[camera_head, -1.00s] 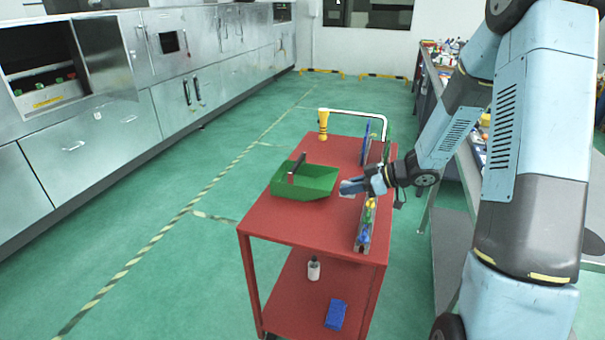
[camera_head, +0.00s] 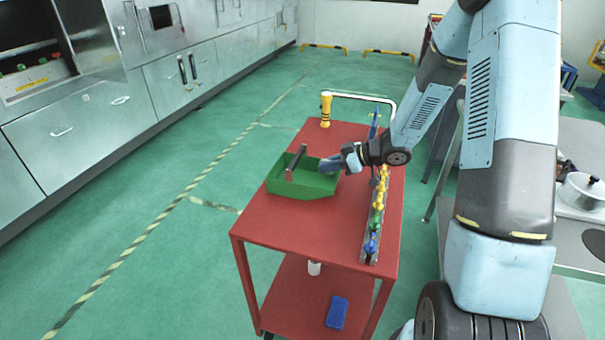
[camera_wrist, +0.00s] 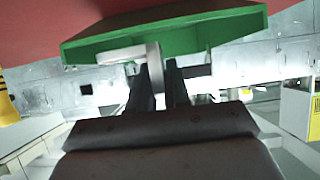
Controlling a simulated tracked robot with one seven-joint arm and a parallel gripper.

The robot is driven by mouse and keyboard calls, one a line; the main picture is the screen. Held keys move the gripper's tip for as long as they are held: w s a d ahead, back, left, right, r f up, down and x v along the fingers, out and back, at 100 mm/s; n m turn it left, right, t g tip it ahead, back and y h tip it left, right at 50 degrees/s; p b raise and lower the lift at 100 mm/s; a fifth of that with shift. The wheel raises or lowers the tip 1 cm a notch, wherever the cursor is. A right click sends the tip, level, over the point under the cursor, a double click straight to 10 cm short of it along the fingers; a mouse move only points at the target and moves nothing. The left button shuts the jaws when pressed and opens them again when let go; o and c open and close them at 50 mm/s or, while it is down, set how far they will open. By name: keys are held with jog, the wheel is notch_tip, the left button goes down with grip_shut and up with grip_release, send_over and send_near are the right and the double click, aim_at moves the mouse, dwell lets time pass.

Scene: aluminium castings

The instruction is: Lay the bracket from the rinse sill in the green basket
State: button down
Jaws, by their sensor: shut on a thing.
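The green basket (camera_head: 303,190) stands on the red cart's top, with a dark bar across it. My gripper (camera_head: 327,166) is at the basket's right end, seemingly just over its rim. In the wrist view the dark fingers of my gripper (camera_wrist: 163,84) are close together, shut on a pale, angled piece, which I take to be the bracket (camera_wrist: 153,62). The green basket (camera_wrist: 215,32) lies just beyond it in that view. The bracket is hardly visible in the head view. I cannot tell whether it touches the basket.
The red cart (camera_head: 310,235) has a rail with several coloured pieces (camera_head: 376,215) along its right edge. A yellow item (camera_head: 326,110) stands at the back left, by the white push handle (camera_head: 365,97). A blue box (camera_head: 336,312) lies on the lower shelf. The front top is clear.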

aim_at(303, 182)
jog(key=x, duration=0.5)
jog(key=shift+w+a+f, duration=0.1)
jog(key=shift+a, duration=0.2)
jog(key=x, duration=0.3)
jog(key=shift+a+f, duration=0.15)
jog(key=shift+f, duration=0.2)
jog(key=shift+a+f, duration=0.1)
jog(key=shift+f, duration=0.05)
jog(key=shift+f, duration=0.1)
jog(key=c, duration=1.1)
grip_release()
